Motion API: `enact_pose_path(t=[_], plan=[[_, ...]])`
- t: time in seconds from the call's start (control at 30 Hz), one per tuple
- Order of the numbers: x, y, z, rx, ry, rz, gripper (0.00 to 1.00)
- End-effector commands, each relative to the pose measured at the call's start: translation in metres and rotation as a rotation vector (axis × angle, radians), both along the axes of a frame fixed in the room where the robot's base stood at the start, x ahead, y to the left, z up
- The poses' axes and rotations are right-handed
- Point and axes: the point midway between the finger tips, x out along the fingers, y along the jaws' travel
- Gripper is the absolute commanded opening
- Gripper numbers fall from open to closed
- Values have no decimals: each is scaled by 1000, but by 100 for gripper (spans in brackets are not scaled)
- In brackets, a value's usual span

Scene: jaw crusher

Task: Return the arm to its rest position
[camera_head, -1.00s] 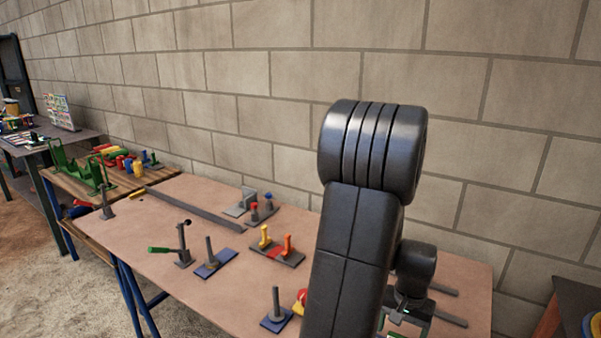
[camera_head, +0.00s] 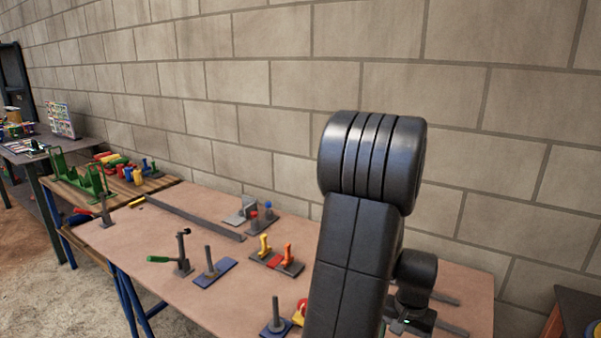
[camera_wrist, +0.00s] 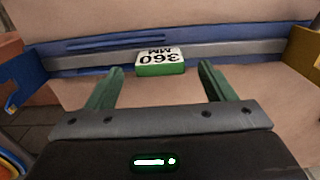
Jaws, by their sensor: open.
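My arm rises in front of the table in the head view, its black elbow standing high against the block wall. The forearm and wrist hang down on the right side of the table, and the fingers are hidden there. In the wrist view my gripper (camera_wrist: 160,85) has its two green fingers spread apart with nothing between them. A white and green block marked "360 MM" (camera_wrist: 160,62) lies beyond the fingertips, in front of a grey and blue rail (camera_wrist: 220,47).
The tan table (camera_head: 150,235) carries a green-handled lever (camera_head: 180,255), a post on a blue plate (camera_head: 212,265), yellow and orange pegs (camera_head: 275,255) and a long grey bar (camera_head: 195,217). A wooden bench with green frames (camera_head: 80,175) stands left. The block wall (camera_head: 250,90) is behind.

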Motion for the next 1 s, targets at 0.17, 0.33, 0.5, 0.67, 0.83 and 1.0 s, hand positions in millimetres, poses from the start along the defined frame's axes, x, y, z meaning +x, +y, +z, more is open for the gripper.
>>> enact_pose_path(t=[0.17,0.33,0.5,0.67,0.83,1.0], plan=[[-1,1,-34,3,4,0,76],[0,0,-18,-1,-2,0,76],[0,0,-1,-1,-1,0,76],[0,0,19,0,0,0,76],[0,0,38,-1,-1,0,76],[0,0,46,-1,-1,0,76]])
